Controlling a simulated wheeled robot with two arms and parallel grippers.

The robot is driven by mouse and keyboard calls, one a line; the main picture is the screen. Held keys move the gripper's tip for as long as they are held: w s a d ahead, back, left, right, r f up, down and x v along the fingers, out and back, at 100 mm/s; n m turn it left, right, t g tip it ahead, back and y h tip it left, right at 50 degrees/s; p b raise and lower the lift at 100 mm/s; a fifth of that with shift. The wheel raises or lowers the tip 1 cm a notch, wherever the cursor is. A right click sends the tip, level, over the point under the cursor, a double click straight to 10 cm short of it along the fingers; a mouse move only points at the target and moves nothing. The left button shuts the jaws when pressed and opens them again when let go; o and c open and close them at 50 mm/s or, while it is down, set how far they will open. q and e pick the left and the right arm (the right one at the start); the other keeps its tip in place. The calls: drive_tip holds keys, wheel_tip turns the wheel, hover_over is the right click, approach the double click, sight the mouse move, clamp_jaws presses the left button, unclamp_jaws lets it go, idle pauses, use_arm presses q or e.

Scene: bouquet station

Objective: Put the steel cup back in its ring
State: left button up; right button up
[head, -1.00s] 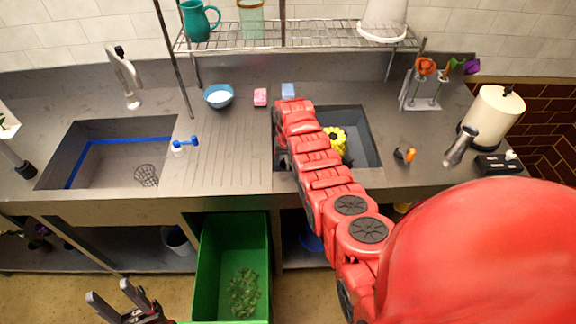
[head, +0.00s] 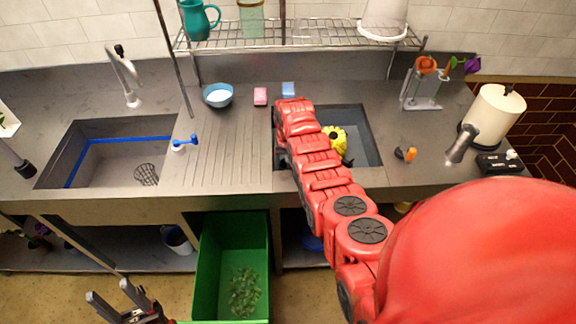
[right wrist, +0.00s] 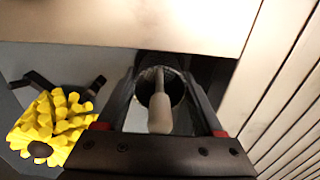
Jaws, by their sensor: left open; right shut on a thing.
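In the right wrist view my right gripper (right wrist: 165,112) is shut on a round, shiny metal vessel (right wrist: 176,86), which looks like the steel cup. A pale rod-like shape (right wrist: 160,112) shows inside its opening; I cannot tell what it is. In the head view my red right arm reaches to the right-hand sink (head: 374,140) and hides this gripper and the cup. I cannot make out the ring in either view. My left gripper (head: 110,291) is open and empty at the lower left, in front of the counter and left of the green bin.
A yellow knobbly thing with dark parts (head: 334,138) is in the right-hand sink, also beside the gripper in the wrist view (right wrist: 50,122). A flower stand (head: 425,101), paper roll (head: 492,112) and orange item (head: 411,155) stand to the right.

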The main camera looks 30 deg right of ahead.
drive_tip(key=shift+f+b, duration=0.4)
drive_tip(key=shift+f, duration=0.2)
drive_tip(key=shift+f, duration=0.2)
drive_tip(key=shift+f+b, duration=0.4)
drive_tip(key=shift+b, duration=0.15)
drive_tip(key=o, duration=1.4)
drive_tip(key=shift+r, duration=0.1)
